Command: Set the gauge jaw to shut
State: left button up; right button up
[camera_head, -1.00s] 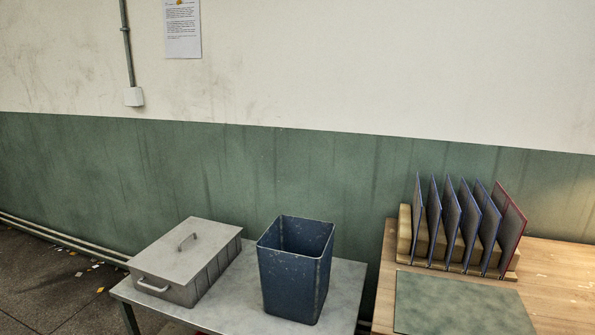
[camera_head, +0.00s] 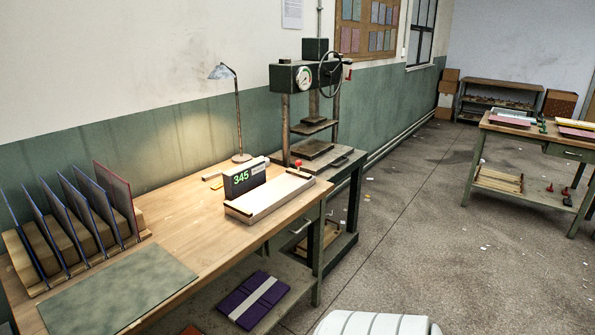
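A dark box with a green lit display reading 345 (camera_head: 244,178) stands on the wooden bench. A pale shallow tray-like block (camera_head: 268,198) with dark ends lies in front of it, and a small red knob (camera_head: 298,163) shows at its back right. I cannot make out a separate jaw or tell whether it is open or shut. Neither of my grippers is in view.
The wooden bench (camera_head: 186,214) bears a rack of upright boards (camera_head: 70,232), a green mat (camera_head: 118,290) and a lamp (camera_head: 238,110). A green press (camera_head: 290,76) with a dial and handwheel stands behind. Open floor (camera_head: 420,230) lies right, before another table (camera_head: 520,133).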

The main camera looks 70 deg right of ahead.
aim_at(303, 175)
jog(key=z, duration=2.2)
jog(key=i+l+u, duration=0.15)
jog(key=i+l, duration=0.05)
jog(key=i, duration=0.1)
